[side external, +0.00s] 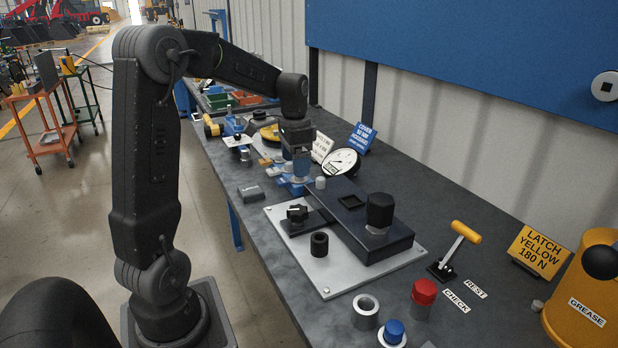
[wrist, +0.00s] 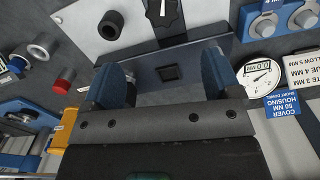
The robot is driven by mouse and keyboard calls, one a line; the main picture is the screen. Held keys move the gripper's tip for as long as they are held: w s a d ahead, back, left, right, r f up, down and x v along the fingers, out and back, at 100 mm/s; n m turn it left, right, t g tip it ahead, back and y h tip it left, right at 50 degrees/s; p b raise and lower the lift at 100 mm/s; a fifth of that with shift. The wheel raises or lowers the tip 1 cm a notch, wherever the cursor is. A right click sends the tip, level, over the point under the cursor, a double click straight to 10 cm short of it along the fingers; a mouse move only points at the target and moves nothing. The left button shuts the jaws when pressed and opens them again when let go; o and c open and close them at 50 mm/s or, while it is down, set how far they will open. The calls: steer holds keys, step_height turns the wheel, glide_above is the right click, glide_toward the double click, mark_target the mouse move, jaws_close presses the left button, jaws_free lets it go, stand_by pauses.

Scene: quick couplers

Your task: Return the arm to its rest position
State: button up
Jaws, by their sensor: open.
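My gripper (side external: 298,178) has blue fingers and hangs from my bent arm over the far end of a dark block (side external: 395,243) on a light plate (side external: 338,283). In the wrist view my gripper (wrist: 165,78) is open, with nothing between its fingers. The block and its square recess (wrist: 168,72) show beyond them. A black-capped fitting (side external: 380,211) stands on the near end of the block. A black knob (side external: 297,212) and a black ring (side external: 319,243) sit on the plate. Whether the fingertips touch anything is unclear.
Red-capped (side external: 424,292) and blue-capped (side external: 394,331) fittings, a metal ring (side external: 365,310) and a yellow-handled lever (side external: 456,250) stand at the bench front. A round gauge (side external: 341,162) and signs stand behind my gripper. A yellow grease bucket (side external: 590,300) is at right.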

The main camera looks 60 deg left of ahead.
steer(key=s+d+r+t, duration=0.1)
steer(key=s+d+r, duration=0.1)
steer(key=d, duration=0.5)
steer(key=s+d+r+t, duration=0.1)
steer(key=s+d+r, duration=0.15)
steer(key=d, duration=0.35)
steer(key=s+d+n+t, duration=0.1)
steer(key=s+d+t, duration=0.2)
steer(key=s+d, duration=0.6)
steer(key=d, duration=0.2)
steer(key=shift+d+f+t, duration=0.15)
steer(key=shift+d+t, duration=0.15)
steer(key=n+g, duration=0.6)
steer(key=n, duration=0.3)
glide_above(297, 210)
step_height(297, 210, down, 5)
step_height(297, 210, down, 13)
steer(key=shift+f, duration=0.2)
steer(key=shift+c, duration=0.3)
